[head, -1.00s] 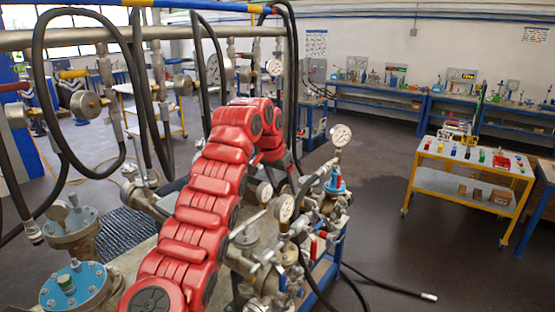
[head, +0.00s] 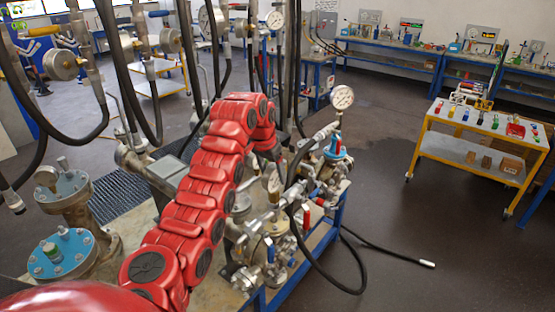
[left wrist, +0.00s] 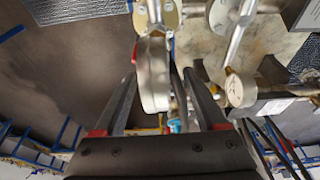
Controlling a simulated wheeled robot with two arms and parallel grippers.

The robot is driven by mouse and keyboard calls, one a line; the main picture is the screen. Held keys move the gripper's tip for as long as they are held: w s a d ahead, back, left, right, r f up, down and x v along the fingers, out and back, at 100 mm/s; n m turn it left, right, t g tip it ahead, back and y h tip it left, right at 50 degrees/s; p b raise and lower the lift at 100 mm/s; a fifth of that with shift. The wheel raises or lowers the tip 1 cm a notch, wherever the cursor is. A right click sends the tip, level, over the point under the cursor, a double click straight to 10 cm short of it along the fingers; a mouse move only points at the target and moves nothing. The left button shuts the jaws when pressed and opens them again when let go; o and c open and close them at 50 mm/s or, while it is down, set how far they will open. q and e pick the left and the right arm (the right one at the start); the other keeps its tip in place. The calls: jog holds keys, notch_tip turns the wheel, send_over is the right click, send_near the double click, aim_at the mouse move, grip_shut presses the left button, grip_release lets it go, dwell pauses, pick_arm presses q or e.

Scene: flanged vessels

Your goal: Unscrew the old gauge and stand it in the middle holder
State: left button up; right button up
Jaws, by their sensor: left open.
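My left gripper (left wrist: 160,77) is open in the left wrist view, with one dark finger on each side of a round gauge (left wrist: 153,75) seen edge-on. The gauge sits between the fingers, and I cannot tell whether they touch it. In the head view the red left arm bends down over the pipework, and its gripper is mostly hidden behind the arm. Another gauge with a white face (left wrist: 238,90) is right of the fingers. In the head view a white-faced gauge (head: 343,97) stands upright on a blue-topped fitting. I cannot tell the middle holder apart.
A yellow cart (head: 465,130) with small coloured items stands at the right. Blue-lidded flanged vessels (head: 62,252) are at the left. Black hoses hang near the arm, and one hose (head: 385,250) lies on the floor.

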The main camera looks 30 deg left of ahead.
aim_at(276, 183)
pick_arm(q)
jog(key=x, duration=0.4)
jog(key=shift+s+d, duration=0.2)
jog(key=shift+d, duration=0.1)
jog(key=shift+w+a+f, duration=0.2)
jog(key=shift+w+f, duration=0.05)
jog(key=shift+f, duration=0.05)
jog(key=shift+s+r, duration=0.15)
jog(key=shift+s, duration=0.05)
jog(key=shift+c, duration=1.2)
jog(key=shift+d, duration=0.1)
grip_shut()
